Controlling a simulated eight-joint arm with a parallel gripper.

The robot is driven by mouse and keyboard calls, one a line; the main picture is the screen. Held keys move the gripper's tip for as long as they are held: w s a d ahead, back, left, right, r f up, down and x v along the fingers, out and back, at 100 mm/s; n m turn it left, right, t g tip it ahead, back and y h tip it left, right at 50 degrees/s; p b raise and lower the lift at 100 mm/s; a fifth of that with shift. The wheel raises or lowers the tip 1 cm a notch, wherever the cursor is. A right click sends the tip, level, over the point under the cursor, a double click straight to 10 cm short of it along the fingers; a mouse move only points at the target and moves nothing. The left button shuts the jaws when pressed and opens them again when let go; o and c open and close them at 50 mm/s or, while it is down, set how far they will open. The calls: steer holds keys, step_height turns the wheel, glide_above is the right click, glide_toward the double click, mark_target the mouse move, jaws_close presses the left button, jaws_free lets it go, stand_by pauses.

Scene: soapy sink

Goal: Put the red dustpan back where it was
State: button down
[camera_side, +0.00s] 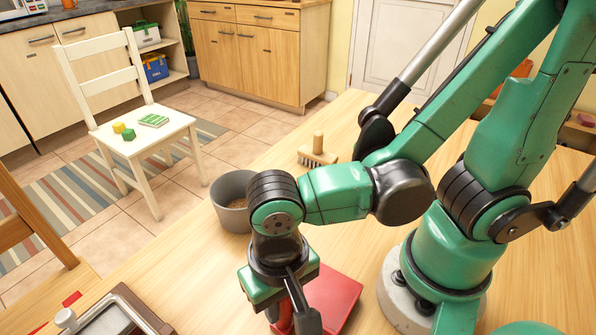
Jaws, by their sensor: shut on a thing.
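The red dustpan (334,296) is at the bottom middle of the side view, low over or on the wooden table; I cannot tell whether it touches the table. My gripper (290,322) points down at its left end and is shut on it, with a red part showing between the dark fingers. The fingertips are cut off by the bottom edge, and my wrist hides part of the dustpan.
A grey bucket (234,216) with brown contents stands behind my wrist. A dark-rimmed tray (143,308) is at the lower left, near a small red piece (72,298). Table between the bucket and tray is clear.

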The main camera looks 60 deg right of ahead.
steer(key=shift+f, duration=0.1)
steer(key=c, duration=0.6)
jaws_free()
steer(key=shift+c, duration=0.2)
step_height(320, 180, up, 12)
steer(key=shift+f, duration=0.1)
steer(key=shift+w, duration=0.1)
steer(key=w+d+f+n+t, duration=0.1)
steer(key=w+d+n+t, duration=0.1)
steer(key=w+d, duration=0.3)
steer(key=w+d+f+n+t, duration=0.1)
steer(key=w+d+t, duration=0.4)
steer(key=d, duration=0.5)
steer(key=shift+w+f+n, duration=0.3)
steer(key=shift+f+n, duration=0.05)
steer(key=shift+n, duration=0.35)
steer(key=shift+a, duration=0.1)
